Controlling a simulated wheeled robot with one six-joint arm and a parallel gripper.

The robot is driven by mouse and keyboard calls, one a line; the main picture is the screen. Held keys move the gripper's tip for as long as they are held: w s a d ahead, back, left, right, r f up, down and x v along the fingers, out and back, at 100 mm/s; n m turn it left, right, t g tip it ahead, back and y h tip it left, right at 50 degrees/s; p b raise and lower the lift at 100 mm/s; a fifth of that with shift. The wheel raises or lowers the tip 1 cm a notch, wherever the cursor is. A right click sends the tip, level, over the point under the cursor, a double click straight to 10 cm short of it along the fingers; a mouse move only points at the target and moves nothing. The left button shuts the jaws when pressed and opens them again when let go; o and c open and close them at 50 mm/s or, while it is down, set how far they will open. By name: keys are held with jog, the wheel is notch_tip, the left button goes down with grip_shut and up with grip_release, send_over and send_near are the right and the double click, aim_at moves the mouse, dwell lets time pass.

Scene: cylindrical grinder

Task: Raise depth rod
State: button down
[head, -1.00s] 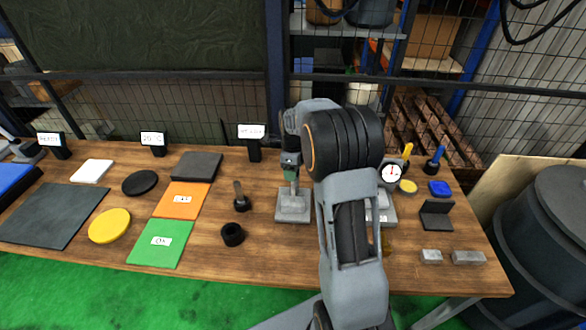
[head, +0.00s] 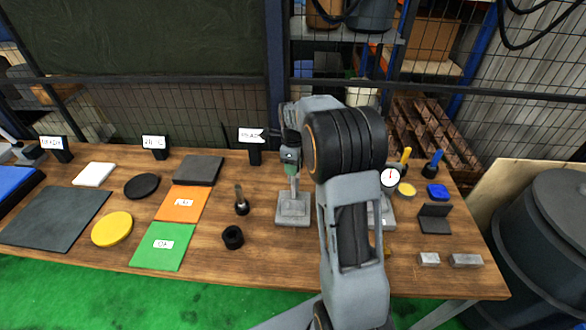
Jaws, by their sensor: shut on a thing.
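My gripper (head: 291,165) points down at the middle of the table, left of my arm's large dark joint. It is shut on a slim pale rod, which I take to be the depth rod (head: 294,184). The rod runs down from the jaws towards a square grey metal base (head: 293,209) on the table. The jaws are small in the picture and the top of the rod is hidden. I cannot tell whether the rod's lower end touches the base.
A dial gauge (head: 390,178) stands right of my arm, partly hidden. A short upright piece (head: 241,202) and a black ring (head: 232,237) stand to the left. Orange (head: 181,204) and green (head: 161,246) mats lie further left. Grey blocks (head: 466,260) lie at the front right.

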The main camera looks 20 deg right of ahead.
jog(key=shift+r, duration=0.9)
jog(key=shift+w, duration=0.1)
jog(key=c, duration=1)
grip_release()
jog(key=o, duration=0.4)
jog(key=shift+f, duration=0.1)
notch_tip(320, 180, up, 14)
jog(key=shift+f+b, duration=0.1)
jog(key=shift+b, duration=0.6)
